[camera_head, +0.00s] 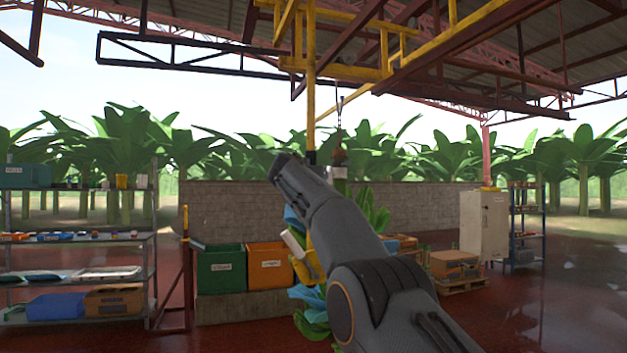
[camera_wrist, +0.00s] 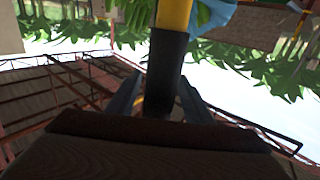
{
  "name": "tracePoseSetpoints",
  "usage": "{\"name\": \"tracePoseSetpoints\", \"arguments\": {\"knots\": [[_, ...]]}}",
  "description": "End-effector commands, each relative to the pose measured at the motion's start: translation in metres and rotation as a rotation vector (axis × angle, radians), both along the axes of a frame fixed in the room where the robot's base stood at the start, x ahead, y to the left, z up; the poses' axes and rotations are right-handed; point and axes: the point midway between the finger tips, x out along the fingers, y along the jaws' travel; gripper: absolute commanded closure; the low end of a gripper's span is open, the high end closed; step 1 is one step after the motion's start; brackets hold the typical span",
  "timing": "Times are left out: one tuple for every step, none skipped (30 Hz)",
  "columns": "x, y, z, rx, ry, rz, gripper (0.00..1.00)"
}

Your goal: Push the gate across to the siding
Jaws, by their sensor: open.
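A yellow upright bar (camera_head: 311,75) hangs from the yellow overhead rails (camera_head: 345,72) and has a dark lower end; it may be the gate's handle. I cannot tell which rail piece is the gate or which branch is the siding. In the wrist view, which looks upside down, a yellow bar (camera_wrist: 174,14) with a black sleeve (camera_wrist: 165,65) reaches between the fingers of my gripper (camera_wrist: 160,84). My gripper is open, with a finger on each side of the sleeve; contact is not clear.
A hanging stem (camera_head: 339,157) with green leaves and blue wrap is close behind my arm. A green crate (camera_head: 221,268) and an orange crate (camera_head: 270,266) stand before a block wall (camera_head: 240,208). Shelves (camera_head: 80,240) stand left, a cabinet (camera_head: 484,224) right.

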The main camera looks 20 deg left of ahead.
Motion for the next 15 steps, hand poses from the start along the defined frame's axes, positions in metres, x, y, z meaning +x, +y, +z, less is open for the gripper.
{"name": "tracePoseSetpoints", "arguments": {"knots": [[-0.001,0.001,-0.003,0.001,-0.002,0.001,0.54],[-0.002,0.001,-0.003,0.000,-0.002,0.001,0.54],[-0.003,0.001,-0.003,0.000,-0.002,0.001,0.54],[-0.004,0.002,-0.004,0.000,-0.002,0.002,0.54],[-0.005,0.002,-0.004,0.000,-0.001,0.002,0.54],[-0.007,0.002,-0.004,0.000,-0.001,0.002,0.54],[-0.008,0.002,-0.005,0.000,-0.001,0.001,0.54],[-0.009,0.002,-0.004,0.000,-0.001,0.001,0.54],[-0.010,0.002,-0.004,0.000,-0.002,0.001,0.54],[-0.011,0.001,-0.004,0.000,-0.002,0.001,0.54],[-0.013,0.001,-0.003,0.000,-0.002,0.002,0.54],[-0.014,0.001,-0.004,0.000,-0.002,0.002,0.54],[-0.015,0.001,-0.004,0.000,-0.001,0.002,0.54],[-0.016,0.001,-0.004,0.001,-0.001,0.002,0.54],[-0.018,0.001,-0.004,0.001,-0.001,0.002,0.54]]}}
